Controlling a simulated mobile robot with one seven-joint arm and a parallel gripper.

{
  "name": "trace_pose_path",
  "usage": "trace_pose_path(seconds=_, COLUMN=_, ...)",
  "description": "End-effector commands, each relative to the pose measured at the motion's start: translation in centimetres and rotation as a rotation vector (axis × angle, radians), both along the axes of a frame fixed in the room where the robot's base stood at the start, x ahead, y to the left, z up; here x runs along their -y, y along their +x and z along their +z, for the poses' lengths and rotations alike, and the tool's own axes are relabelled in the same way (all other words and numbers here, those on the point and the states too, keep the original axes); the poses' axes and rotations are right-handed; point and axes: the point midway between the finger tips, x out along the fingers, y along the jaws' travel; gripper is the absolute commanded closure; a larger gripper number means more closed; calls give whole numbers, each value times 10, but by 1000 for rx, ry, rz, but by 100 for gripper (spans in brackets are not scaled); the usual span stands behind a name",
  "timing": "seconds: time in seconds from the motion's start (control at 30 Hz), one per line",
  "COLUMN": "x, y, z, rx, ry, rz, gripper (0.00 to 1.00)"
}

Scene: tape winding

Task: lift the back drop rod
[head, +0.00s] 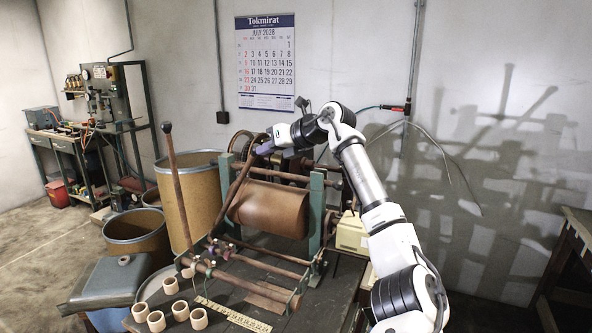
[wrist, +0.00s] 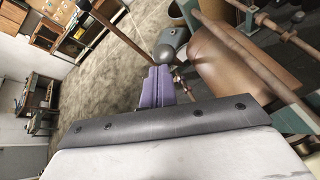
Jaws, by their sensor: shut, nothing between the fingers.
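My gripper (head: 264,148) is at the upper left of the winding machine, at the top of a brown rod (head: 236,188) that leans up from the machine's front. Its purple fingers (wrist: 158,82) are closed together with nothing between them. A second long rod (head: 178,185) with a dark knob stands nearly upright to the left, apart from my gripper. The frames do not make clear which rod is the back drop rod.
A large brown roll (head: 270,208) sits in the green frame (head: 316,205), with horizontal rods (head: 262,257) in front. Tan rings (head: 171,286) and a ruler (head: 235,315) lie on the table. Brown drums (head: 188,195) stand to the left. A wall calendar (head: 266,60) hangs behind.

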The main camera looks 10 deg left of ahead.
Motion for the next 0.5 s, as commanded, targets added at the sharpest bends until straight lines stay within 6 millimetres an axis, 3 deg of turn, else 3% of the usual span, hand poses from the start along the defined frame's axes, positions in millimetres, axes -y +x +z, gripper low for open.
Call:
trace_pose_path(seconds=0.2, x=-41, y=7, z=25, rx=1, ry=-1, rz=2, gripper=100)
trace_pose_path(seconds=0.5, x=-75, y=14, z=42, rx=0, ry=-1, rz=2, gripper=100)
